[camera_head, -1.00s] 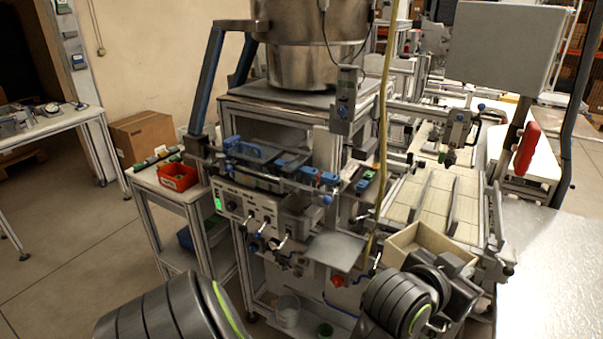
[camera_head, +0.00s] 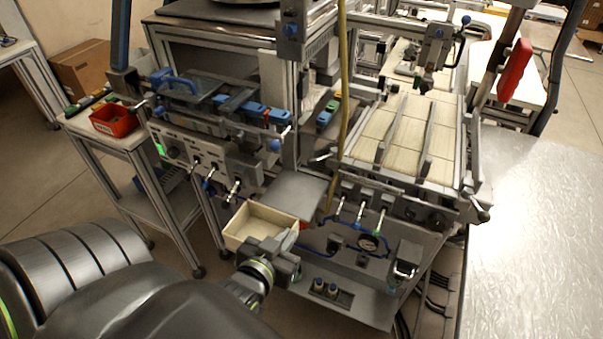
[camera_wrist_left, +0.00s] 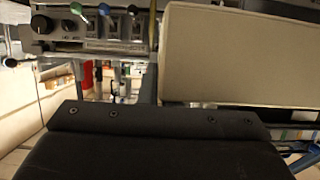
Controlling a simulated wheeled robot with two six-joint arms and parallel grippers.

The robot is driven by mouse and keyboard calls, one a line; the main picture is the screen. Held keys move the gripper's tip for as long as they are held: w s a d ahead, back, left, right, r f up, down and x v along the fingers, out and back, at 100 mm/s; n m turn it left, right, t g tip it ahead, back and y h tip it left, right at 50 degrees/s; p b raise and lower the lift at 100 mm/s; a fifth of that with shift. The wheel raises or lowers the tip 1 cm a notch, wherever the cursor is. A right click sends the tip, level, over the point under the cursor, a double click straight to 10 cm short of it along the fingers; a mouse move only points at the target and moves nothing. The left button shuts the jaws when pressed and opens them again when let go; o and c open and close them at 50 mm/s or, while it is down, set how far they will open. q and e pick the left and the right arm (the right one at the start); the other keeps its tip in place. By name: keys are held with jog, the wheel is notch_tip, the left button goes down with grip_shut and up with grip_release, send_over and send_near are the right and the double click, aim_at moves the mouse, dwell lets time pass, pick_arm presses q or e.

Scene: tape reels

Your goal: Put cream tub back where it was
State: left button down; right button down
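The cream tub (camera_head: 272,217) is an open rectangular box, apparently empty, near the lower middle of the head view. It is in front of the machine, beside a small grey plate (camera_head: 294,190). My left gripper (camera_head: 288,243) is at its right near end and appears shut on its wall. The fingertips are partly hidden. In the left wrist view the tub's pale wall (camera_wrist_left: 240,55) fills the upper right, just beyond the dark gripper body. The tub looks roughly level and held in the air. My right gripper is not in view.
A control panel (camera_head: 200,160) with knobs and levers is behind the tub. A slatted conveyor (camera_head: 405,125) and a panel with a gauge and levers lie to the right. A red bin (camera_head: 114,121) stands on a side table at left. A bare metal tabletop (camera_head: 530,220) fills the right.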

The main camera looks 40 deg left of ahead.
pick_arm(q)
jog(key=shift+w+a, duration=0.1)
jog(key=shift+w, duration=0.05)
jog(key=w+a+p, duration=0.1)
jog(key=w, duration=0.3)
jog(key=w+a+p, duration=0.1)
jog(key=w, duration=0.3)
jog(key=w+a+p, duration=0.1)
jog(key=w, duration=0.3)
jog(key=shift+w, duration=0.2)
jog(key=w, duration=0.2)
jog(key=w+a+p, duration=0.1)
jog(key=w, duration=0.1)
jog(key=shift+w+a+r, duration=0.1)
jog(key=shift+w, duration=0.3)
jog(key=shift+s+f+p, duration=0.1)
jog(key=shift+f+p, duration=0.25)
jog(key=shift+p, duration=0.1)
jog(key=shift+f, duration=0.15)
jog(key=shift+s, duration=0.1)
